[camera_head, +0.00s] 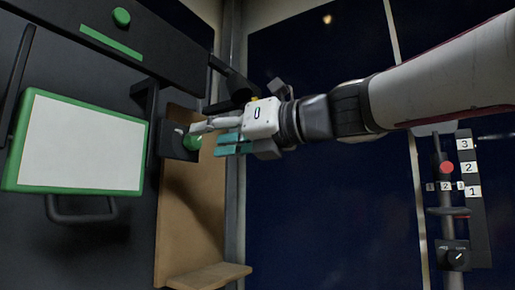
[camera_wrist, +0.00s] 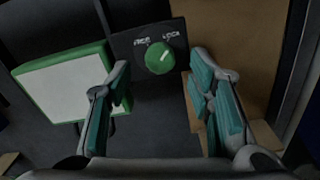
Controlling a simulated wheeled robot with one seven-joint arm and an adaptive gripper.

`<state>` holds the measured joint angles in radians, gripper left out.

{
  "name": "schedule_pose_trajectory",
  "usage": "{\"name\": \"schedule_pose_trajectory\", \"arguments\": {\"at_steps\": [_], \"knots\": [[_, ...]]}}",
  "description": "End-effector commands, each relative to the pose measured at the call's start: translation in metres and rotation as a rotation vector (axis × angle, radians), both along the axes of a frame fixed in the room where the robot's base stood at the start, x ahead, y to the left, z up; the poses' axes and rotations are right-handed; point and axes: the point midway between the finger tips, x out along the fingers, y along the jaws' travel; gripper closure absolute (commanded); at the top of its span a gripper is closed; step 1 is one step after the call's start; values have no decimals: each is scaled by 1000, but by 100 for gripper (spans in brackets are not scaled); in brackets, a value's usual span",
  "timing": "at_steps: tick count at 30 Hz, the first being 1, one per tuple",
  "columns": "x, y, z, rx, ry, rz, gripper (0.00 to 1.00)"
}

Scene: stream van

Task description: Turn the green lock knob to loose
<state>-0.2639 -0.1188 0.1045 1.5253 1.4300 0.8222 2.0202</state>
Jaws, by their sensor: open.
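The green lock knob (camera_wrist: 160,58) sits on a dark plate (camera_wrist: 128,45) with two white labels above it; the right one appears to read LOCK, the left one is hard to read. Its white pointer mark is toward the upper right, near the right label. In the head view the knob (camera_head: 192,142) is partly hidden by my fingers. My gripper (camera_head: 214,136) reaches in from the right. In the wrist view my gripper (camera_wrist: 160,85) is open, its teal-padded fingers spread to either side below the knob. Nothing is between them, and they appear apart from the knob.
A green-framed white panel (camera_head: 85,145) with a dark handle is left of the knob. A tan board (camera_head: 190,225) with a small ledge stands below. A dark beam with green parts (camera_head: 121,17) runs above. A post with numbered labels (camera_head: 447,190) stands at right.

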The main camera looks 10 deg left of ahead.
Motion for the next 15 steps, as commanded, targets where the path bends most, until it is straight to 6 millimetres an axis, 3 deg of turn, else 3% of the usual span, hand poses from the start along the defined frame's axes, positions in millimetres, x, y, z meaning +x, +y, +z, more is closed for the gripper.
{"name": "schedule_pose_trajectory", "arguments": {"at_steps": [6, 15], "knots": [[11, 29, 0, -1, -1, 1, 52], [16, 39, 0, -1, -2, -1, 52]]}}
